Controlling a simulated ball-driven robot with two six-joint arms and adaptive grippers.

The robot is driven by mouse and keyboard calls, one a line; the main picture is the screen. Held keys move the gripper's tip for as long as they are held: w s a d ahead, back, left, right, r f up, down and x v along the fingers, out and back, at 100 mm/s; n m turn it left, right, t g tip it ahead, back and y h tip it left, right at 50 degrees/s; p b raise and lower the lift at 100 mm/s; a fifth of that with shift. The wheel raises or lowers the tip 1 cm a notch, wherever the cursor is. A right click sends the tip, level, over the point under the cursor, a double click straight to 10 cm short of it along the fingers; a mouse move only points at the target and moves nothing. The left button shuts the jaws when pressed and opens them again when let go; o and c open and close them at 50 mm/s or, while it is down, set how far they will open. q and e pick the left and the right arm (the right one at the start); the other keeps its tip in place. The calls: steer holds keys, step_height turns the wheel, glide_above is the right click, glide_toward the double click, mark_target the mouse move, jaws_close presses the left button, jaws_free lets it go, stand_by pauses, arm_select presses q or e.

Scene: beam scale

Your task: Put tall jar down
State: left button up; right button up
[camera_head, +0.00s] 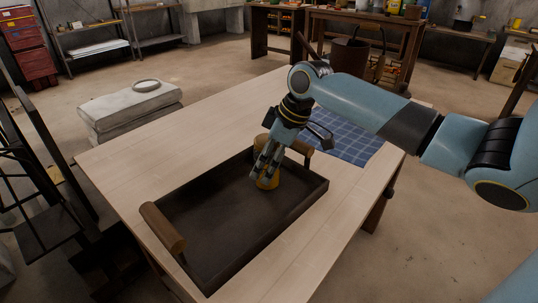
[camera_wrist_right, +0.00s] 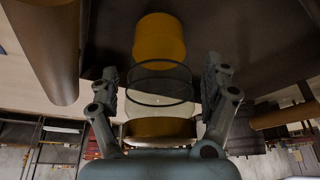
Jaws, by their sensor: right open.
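The tall jar (camera_head: 268,183) stands upright in the dark tray (camera_head: 220,225), near the tray's far right end. It is clear glass with orange-yellow contents and a tan lid. In the right wrist view the jar (camera_wrist_right: 160,40) lies between the two fingers, its lid (camera_wrist_right: 160,128) nearest the camera. My right gripper (camera_head: 264,172) comes down over the jar from above. Its fingers (camera_wrist_right: 163,85) are open, one on each side, with gaps to the glass. The arm and fingers hide part of the jar in the head view. My left gripper is not in view.
The tray has wooden handles at its near left end (camera_head: 163,228) and far right end (camera_head: 298,148). Most of its floor is bare. A blue checked cloth (camera_head: 348,142) lies on the pale table (camera_head: 135,160) beyond the tray. The table's left part is clear.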

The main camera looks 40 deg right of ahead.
steer(key=p+v, duration=0.1)
steer(key=v, duration=1.1)
steer(key=shift+p, duration=0.3)
